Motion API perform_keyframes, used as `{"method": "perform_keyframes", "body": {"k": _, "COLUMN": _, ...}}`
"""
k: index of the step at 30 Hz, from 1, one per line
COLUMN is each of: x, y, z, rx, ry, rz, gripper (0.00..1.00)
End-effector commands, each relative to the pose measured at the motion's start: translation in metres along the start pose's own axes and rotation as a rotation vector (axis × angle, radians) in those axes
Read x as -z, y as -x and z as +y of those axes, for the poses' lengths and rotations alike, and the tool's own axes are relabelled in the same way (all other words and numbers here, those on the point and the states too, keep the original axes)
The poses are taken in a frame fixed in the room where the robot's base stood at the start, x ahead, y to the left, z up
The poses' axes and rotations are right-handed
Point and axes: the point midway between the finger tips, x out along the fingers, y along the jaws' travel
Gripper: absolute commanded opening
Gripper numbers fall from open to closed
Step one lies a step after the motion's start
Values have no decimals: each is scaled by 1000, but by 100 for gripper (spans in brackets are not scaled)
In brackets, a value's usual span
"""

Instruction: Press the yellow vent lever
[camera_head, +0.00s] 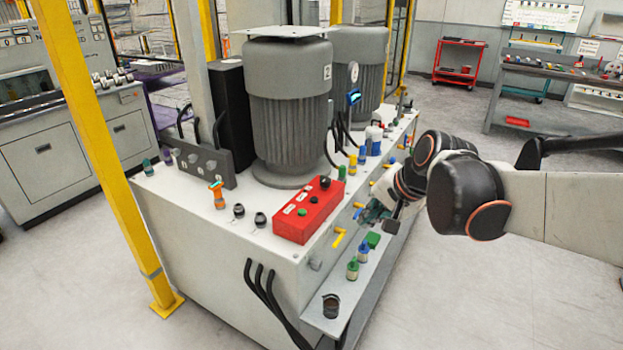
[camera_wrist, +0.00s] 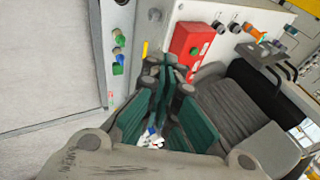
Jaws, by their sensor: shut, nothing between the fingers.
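Several yellow levers stick out from the side face of the white machine. I cannot tell which one is the vent lever. My gripper (camera_head: 374,212) is shut and empty, with teal finger pads, beside this face and just right of the second lever. I cannot tell whether it touches anything. In the wrist view, my gripper (camera_wrist: 168,78) points toward the machine, and one yellow lever (camera_wrist: 145,49) shows just beyond and left of the fingertips.
A red control box (camera_head: 308,210) sits on the white machine top (camera_head: 265,240) beside large grey motors (camera_head: 289,110). A ledge (camera_head: 345,290) below the levers holds green and blue fittings (camera_head: 353,266). A yellow post (camera_head: 100,150) stands at left. The floor right of the machine is clear.

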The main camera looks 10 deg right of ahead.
Motion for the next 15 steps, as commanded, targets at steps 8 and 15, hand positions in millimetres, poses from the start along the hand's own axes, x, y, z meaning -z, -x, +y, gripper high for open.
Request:
{"method": "perform_keyframes", "body": {"k": 8, "x": 25, "y": -29, "z": -9, "rx": 26, "ry": -142, "rz": -35, "gripper": 0}}
{"method": "perform_keyframes", "body": {"k": 15, "x": 58, "y": -75, "z": -15, "rx": 61, "ry": -349, "rz": -92, "gripper": 0}}
